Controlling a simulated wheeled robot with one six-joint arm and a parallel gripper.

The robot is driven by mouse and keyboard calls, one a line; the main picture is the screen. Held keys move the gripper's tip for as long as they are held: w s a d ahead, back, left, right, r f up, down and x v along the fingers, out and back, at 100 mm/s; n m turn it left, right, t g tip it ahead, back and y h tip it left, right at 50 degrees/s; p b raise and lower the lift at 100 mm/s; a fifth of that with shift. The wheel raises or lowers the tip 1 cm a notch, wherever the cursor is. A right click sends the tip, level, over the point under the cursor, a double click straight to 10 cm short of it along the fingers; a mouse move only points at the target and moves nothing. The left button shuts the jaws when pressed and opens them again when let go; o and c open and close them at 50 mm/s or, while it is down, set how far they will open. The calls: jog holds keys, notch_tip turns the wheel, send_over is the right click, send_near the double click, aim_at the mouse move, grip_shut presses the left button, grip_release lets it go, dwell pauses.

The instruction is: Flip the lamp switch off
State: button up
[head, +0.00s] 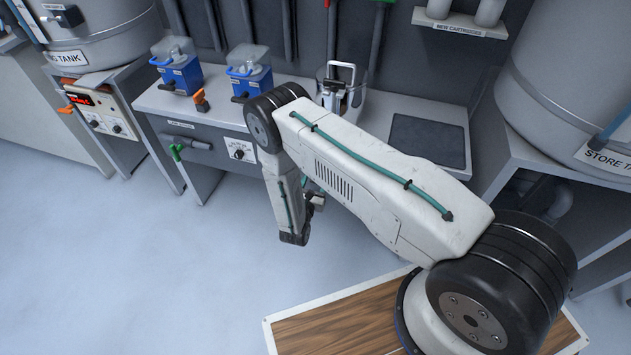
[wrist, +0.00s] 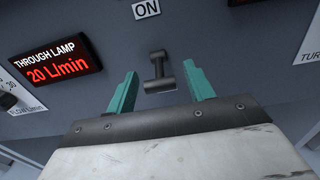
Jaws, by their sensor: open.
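The lamp switch (wrist: 158,72) is a small dark lever with a crossbar, on a grey panel in the wrist view. An ON label (wrist: 146,8) sits above it. My gripper (wrist: 160,69) is open, with one teal finger on each side of the lever in the picture. The fingers hold nothing, and I cannot tell whether either touches the lever. The lever's lower end lies close above the gripper body in view. In the head view my arm hides the switch and most of the gripper.
A red display (wrist: 57,61) reading THROUGH LAMP 20 L/min is left of the switch, with a knob (wrist: 7,101) below it. In the head view, a counter (head: 215,110) carries blue-based containers (head: 178,73) and a metal jug (head: 343,95). Pale floor is open at left.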

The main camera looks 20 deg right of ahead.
jog(key=shift+c, duration=0.3)
jog(key=c, duration=0.9)
jog(key=shift+w+d+f+t+h, duration=0.1)
jog(key=shift+d+f+t+h, duration=0.05)
jog(key=shift+f+t+h, duration=0.3)
jog(key=shift+t+h, duration=0.25)
jog(key=shift+t, duration=0.3)
jog(key=o, duration=1)
jog(key=shift+c, duration=0.2)
jog(key=v, duration=0.7)
jog(key=shift+s, duration=0.3)
